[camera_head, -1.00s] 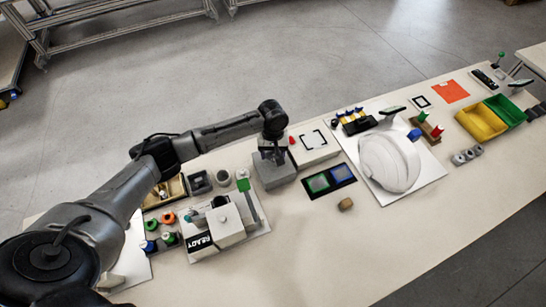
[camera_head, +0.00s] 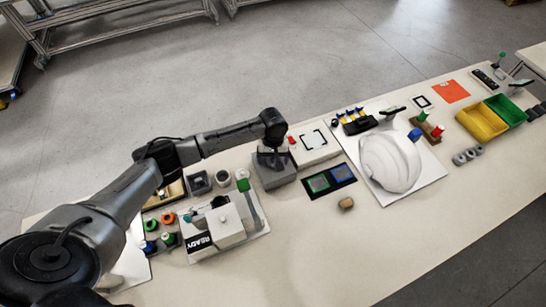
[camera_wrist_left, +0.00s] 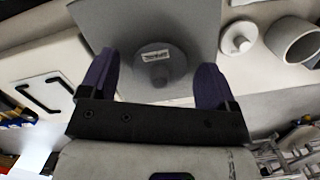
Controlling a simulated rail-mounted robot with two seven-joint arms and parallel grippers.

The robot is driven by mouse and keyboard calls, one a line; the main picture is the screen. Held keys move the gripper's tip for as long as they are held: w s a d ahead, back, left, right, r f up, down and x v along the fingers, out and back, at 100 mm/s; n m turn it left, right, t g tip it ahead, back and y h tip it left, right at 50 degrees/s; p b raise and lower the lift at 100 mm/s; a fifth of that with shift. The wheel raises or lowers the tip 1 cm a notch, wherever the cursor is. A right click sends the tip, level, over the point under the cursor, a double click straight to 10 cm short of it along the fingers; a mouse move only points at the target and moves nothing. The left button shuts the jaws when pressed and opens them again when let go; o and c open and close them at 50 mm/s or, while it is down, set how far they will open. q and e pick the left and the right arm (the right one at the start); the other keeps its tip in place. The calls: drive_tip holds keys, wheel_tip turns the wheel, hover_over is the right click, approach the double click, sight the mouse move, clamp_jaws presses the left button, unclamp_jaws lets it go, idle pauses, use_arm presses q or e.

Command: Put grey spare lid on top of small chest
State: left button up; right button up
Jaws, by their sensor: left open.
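In the head view the grey box (camera_head: 275,178) stands directly below my left gripper (camera_head: 272,158), which hides the lid there. In the wrist view my left gripper (camera_wrist_left: 155,85) is open, with its purple fingers apart on either side of the lid. My right gripper is not in view.
Dark green and blue pads (camera_head: 330,180) lie nearer right. A white device marked READY (camera_head: 226,224) stands nearer left.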

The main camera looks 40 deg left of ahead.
use_arm(q)
wheel_tip(320, 180, up, 12)
drive_tip(key=w+p, duration=0.1)
drive_tip(key=shift+a, duration=0.45)
drive_tip(key=shift+r, duration=0.1)
